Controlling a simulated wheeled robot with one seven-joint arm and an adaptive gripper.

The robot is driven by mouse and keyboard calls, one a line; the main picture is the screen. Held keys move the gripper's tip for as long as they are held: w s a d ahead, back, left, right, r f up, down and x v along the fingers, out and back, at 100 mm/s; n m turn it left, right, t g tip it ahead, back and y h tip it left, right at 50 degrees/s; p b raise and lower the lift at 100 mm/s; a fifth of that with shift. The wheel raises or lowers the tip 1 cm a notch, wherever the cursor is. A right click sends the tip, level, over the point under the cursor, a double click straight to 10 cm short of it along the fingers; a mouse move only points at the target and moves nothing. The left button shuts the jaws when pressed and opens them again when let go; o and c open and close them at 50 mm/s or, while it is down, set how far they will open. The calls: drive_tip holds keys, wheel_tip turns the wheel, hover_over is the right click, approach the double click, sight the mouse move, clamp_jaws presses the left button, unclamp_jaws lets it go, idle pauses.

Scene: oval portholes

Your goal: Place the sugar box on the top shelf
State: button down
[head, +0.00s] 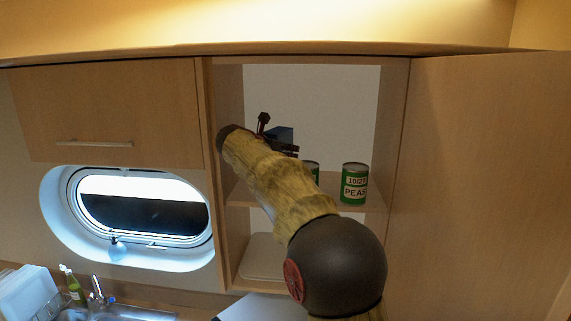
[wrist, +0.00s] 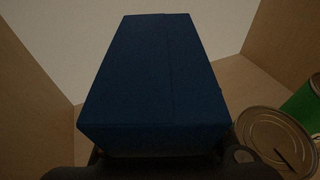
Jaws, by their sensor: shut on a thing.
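The sugar box is a plain dark blue box (wrist: 155,85) that fills the middle of the wrist view. A small part of it shows in the head view (head: 286,134) beside my gripper (head: 278,140), with the rest hidden by my arm. My gripper (wrist: 165,160) is shut on the near end of the box. The box is inside the open cupboard, above the level of the top shelf (head: 375,201). I cannot tell whether it touches the shelf.
A green peas can (head: 354,184) stands on the top shelf at right, with a second green can (head: 312,170) partly behind my arm. Both cans are close on the right in the wrist view. Cupboard side walls bound the space. A closed cabinet (head: 110,110) is at left.

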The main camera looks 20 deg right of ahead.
drive_tip(key=shift+f, duration=1.7)
drive_tip(key=shift+a+f, duration=0.1)
drive_tip(key=shift+f, duration=0.05)
drive_tip(key=c, duration=1.1)
unclamp_jaws()
drive_tip(key=shift+f, duration=0.1)
drive_tip(key=shift+s+a+r, duration=0.15)
drive_tip(key=shift+r, duration=0.05)
drive_tip(key=b+v, duration=0.2)
drive_tip(key=v, duration=0.9)
drive_tip(key=shift+s+a+r+b, duration=0.1)
drive_tip(key=shift+s+a+b, duration=0.1)
drive_tip(key=shift+b, duration=0.1)
drive_tip(key=shift+a, duration=0.1)
